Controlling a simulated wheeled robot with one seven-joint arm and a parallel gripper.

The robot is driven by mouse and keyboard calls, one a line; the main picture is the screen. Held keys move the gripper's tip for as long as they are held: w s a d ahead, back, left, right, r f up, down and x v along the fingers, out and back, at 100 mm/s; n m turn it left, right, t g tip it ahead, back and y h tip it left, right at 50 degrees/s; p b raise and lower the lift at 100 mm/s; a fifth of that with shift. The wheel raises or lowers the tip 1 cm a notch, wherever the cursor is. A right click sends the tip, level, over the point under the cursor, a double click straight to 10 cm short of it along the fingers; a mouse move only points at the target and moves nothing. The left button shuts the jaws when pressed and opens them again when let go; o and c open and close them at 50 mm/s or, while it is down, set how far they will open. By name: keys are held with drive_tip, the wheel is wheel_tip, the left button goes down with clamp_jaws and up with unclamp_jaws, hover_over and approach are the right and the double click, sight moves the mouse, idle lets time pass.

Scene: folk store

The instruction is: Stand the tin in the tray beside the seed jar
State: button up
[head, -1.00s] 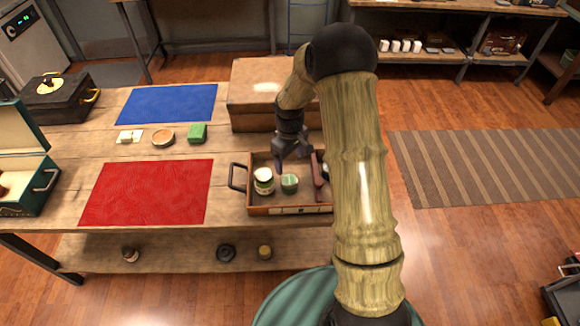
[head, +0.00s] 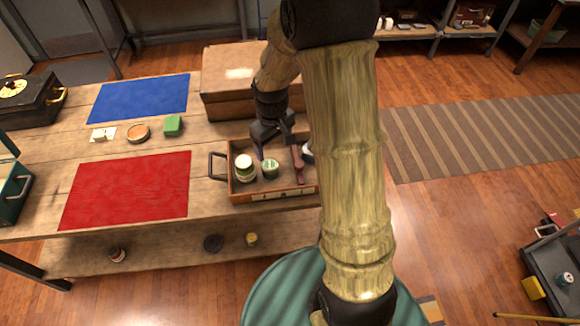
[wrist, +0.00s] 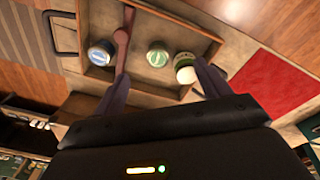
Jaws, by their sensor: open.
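The wooden tray (head: 285,194) stands at the table's front right. Inside it are a white-lidded jar with a green band (head: 244,162) and, to its right, a low green-lidded round container (head: 270,168). A dark red bar (head: 297,164) lies right of them, and a blue-and-white round container (head: 308,153) is partly hidden by my arm. The wrist view shows the white-lidded jar (wrist: 185,68), the green lid (wrist: 158,55) and the blue lid (wrist: 102,53). I cannot tell surely which is the tin or the seed jar. My gripper (head: 273,148) is open and empty above the tray's back.
A brown box (head: 225,85) stands behind the tray. A red mat (head: 125,190) and blue mat (head: 140,98) lie to the left. Small jars stand on the lower shelf (head: 180,250).

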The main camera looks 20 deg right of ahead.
drive_tip(key=s+r+m+t, duration=0.1)
drive_tip(key=s+r+m, duration=0.3)
drive_tip(key=s, duration=1)
wheel_tip(320, 180, up, 2)
drive_tip(key=shift+s+r+t, duration=0.2)
drive_tip(key=shift+s+t, duration=0.1)
